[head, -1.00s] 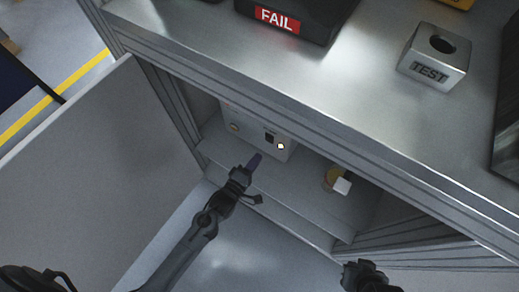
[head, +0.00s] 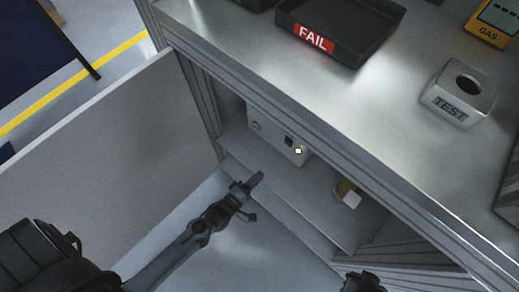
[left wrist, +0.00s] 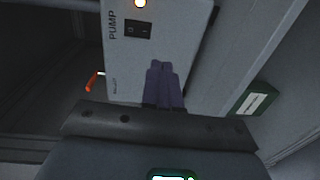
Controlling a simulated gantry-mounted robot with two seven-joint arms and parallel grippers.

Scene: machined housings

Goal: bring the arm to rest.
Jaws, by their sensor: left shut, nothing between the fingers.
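My left gripper (head: 256,179) reaches in from the lower left toward the open cabinet under the bench. Its purple fingers are closed together with nothing between them; they also show in the left wrist view (left wrist: 163,83). They point toward the pale pump box (head: 270,132), apart from it in the head view. In the left wrist view the box (left wrist: 170,55) bears the word PUMP, a black rocker switch (left wrist: 138,30) and a lit button (left wrist: 140,3). A dark part of my right arm (head: 362,283) shows at the bottom edge; its fingers cannot be made out.
The open cabinet door (head: 100,150) stands left of my left arm. A yellow and white item (head: 348,194) sits on the cabinet shelf, right of the box. The bench top (head: 400,100) above carries a FAIL tray (head: 350,22), a TEST block (head: 460,95) and a GAS device (head: 492,22).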

